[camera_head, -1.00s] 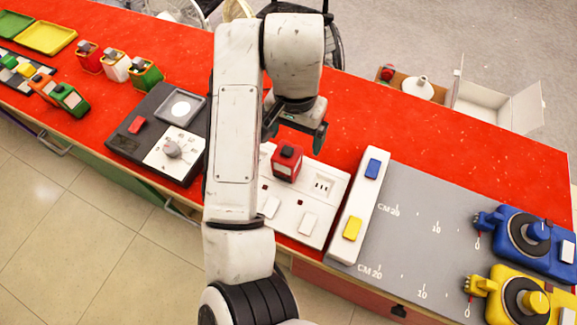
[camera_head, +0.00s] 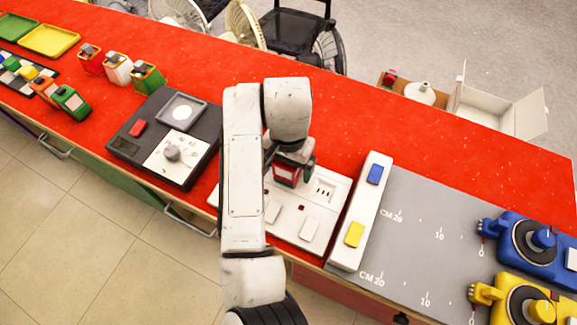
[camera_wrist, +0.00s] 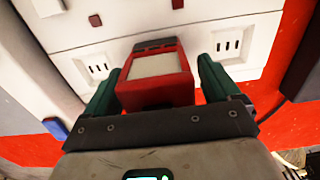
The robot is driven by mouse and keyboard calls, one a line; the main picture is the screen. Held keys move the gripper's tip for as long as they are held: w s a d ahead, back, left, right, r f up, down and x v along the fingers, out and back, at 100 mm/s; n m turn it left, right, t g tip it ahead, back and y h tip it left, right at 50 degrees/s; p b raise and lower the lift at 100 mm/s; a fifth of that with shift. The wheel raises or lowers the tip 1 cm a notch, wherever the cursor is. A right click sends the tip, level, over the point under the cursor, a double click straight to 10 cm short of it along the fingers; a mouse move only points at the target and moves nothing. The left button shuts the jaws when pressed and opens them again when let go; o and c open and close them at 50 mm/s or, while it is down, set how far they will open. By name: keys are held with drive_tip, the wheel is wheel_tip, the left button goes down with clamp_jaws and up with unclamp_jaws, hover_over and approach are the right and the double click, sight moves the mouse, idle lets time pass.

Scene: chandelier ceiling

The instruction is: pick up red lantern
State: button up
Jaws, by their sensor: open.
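A red lantern (camera_head: 287,174) with a dark top and a pale panel stands on a white board (camera_head: 318,208) with slots and flat switches. In the wrist view the red lantern (camera_wrist: 157,68) sits between the two dark green fingers of my gripper (camera_wrist: 160,84). The fingers are open, one on each side, with a visible gap at the right. My gripper (camera_head: 290,166) partly hides the lantern in the head view.
White (camera_head: 117,68) and green (camera_head: 148,77) lanterns stand by the second red one. A black scale-like device (camera_head: 128,130) is left of the board. A white bar (camera_head: 361,215) with blue and yellow buttons is close at the right. The red counter behind is clear.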

drive_tip(key=shift+f, duration=0.3)
drive_tip(key=shift+c, duration=0.3)
